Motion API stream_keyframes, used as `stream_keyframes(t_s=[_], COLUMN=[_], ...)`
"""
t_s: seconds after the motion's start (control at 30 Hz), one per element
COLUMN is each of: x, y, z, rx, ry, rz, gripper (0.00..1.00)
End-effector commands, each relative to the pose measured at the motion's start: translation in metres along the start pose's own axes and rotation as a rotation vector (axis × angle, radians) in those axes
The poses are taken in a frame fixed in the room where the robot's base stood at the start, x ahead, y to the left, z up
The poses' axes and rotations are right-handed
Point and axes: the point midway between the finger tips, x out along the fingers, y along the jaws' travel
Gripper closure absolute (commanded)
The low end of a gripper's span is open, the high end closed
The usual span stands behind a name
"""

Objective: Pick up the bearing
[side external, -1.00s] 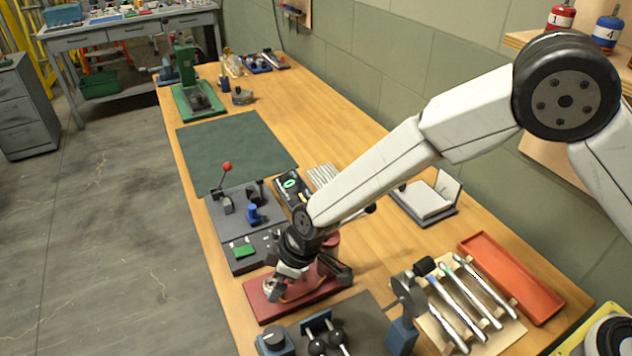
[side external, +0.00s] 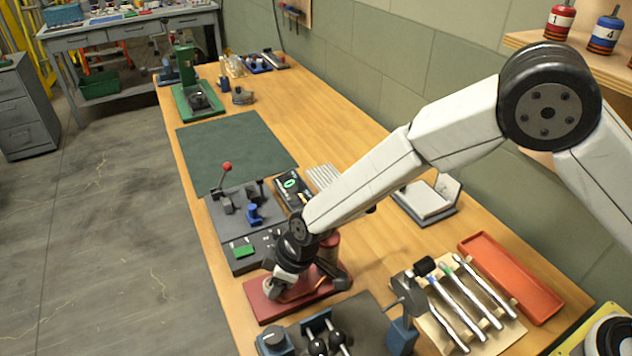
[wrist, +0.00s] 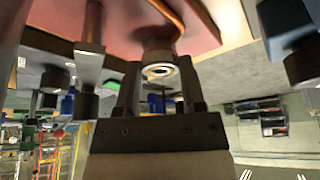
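The bearing (wrist: 160,71) is a small pale metal ring with a dark rim and a warm-toned centre. In the wrist view it sits at the end of a dark round part on the red base, facing the camera. My gripper (wrist: 160,82) has one finger on each side of it, with the tips close to its rim. Whether the fingers touch it cannot be told. In the side view my gripper (side external: 283,282) is low over the red base (side external: 270,312), at its left end. The bearing cannot be made out clearly there.
A grey fixture with a red-knobbed lever (side external: 226,167) stands behind the red base.

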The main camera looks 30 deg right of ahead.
Motion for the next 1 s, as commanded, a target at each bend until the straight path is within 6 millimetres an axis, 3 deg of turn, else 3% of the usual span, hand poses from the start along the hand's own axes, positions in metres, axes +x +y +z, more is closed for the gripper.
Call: stream_keyframes(t_s=[0.07, 0.53, 1.0], x=[0.000, -0.009, -0.066], y=[0.000, 0.000, 0.000], z=[0.000, -0.004, -0.028], rx=[0.000, 0.001, -0.001], ry=[0.000, 0.002, 0.004], rz=[0.000, -0.001, 0.000], gripper=[1.00, 1.00, 1.00])
